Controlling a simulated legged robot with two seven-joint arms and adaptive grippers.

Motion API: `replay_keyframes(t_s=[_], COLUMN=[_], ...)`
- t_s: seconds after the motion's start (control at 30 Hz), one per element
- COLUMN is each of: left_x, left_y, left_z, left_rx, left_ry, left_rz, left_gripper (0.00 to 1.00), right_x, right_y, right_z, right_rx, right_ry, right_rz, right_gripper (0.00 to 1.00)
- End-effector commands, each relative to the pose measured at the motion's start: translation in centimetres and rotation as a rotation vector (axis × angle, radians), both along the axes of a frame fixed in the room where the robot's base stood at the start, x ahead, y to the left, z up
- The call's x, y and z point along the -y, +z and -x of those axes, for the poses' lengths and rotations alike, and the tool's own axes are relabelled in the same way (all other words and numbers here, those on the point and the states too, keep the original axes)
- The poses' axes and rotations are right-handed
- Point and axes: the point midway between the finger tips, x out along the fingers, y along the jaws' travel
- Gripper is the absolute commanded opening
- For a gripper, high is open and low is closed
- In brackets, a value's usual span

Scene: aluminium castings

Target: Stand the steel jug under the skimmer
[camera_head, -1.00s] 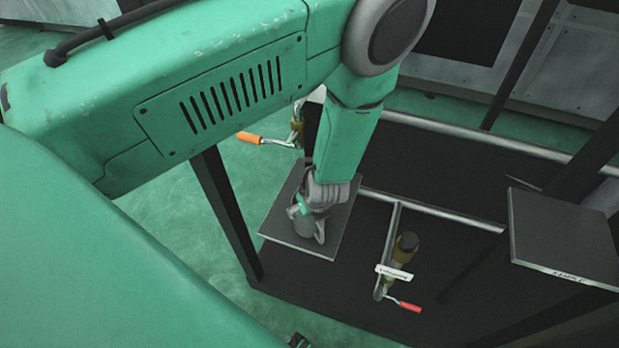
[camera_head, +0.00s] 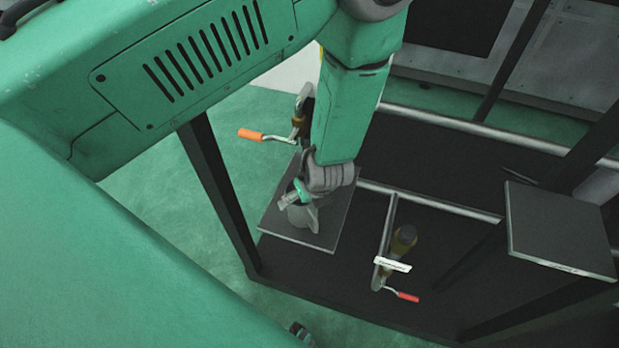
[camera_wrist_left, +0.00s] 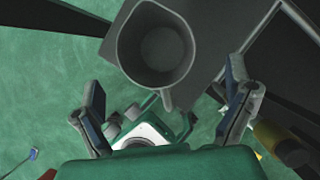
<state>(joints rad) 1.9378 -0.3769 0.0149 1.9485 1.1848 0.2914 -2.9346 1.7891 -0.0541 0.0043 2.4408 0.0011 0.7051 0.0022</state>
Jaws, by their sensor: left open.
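The steel jug (camera_head: 300,217) is a grey open-topped vessel on a dark square plate (camera_head: 325,232) at the left of the black frame. In the left wrist view the jug (camera_wrist_left: 158,48) shows its empty inside from above, with a lip or handle toward me. My left gripper (camera_head: 301,197) is at the jug and partly covers it in the head view. In the left wrist view the left gripper (camera_wrist_left: 168,108) has its fingers wide apart, with the jug beyond and between them. My right gripper is not in view. I cannot tell which fitting is the skimmer.
A brass valve with an orange handle (camera_head: 252,134) is behind the plate. A labelled brass valve (camera_head: 401,241) with a red handle is on a pipe to the right. Another dark plate (camera_head: 560,225) is at the far right. Black posts (camera_head: 220,197) border the frame.

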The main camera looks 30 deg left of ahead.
Motion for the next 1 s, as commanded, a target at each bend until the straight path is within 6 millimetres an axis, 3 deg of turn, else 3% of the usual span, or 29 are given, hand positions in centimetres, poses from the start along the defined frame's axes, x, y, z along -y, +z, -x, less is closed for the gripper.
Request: replay_keyframes(t_s=[0.1,0.3,0.47,0.8,1.0], left_x=[0.6,1.0,-0.2,-5.1,-5.6], left_y=[1.2,1.5,1.1,-0.4,-0.9], left_z=[0.2,0.5,1.8,8.4,12.7], left_rx=[0.000,-0.001,0.029,0.211,0.294], left_ry=[-0.001,0.004,0.119,0.736,1.144], left_rz=[-0.002,-0.008,0.002,0.135,0.260], left_gripper=[0.95,0.95,0.95,0.95,0.95], right_x=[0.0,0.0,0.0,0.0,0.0], right_y=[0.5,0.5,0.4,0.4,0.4], right_z=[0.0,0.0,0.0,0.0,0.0], right_rx=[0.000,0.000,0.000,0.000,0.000], right_ry=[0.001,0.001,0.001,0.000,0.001], right_rz=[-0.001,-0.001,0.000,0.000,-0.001], right_gripper=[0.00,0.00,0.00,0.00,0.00])
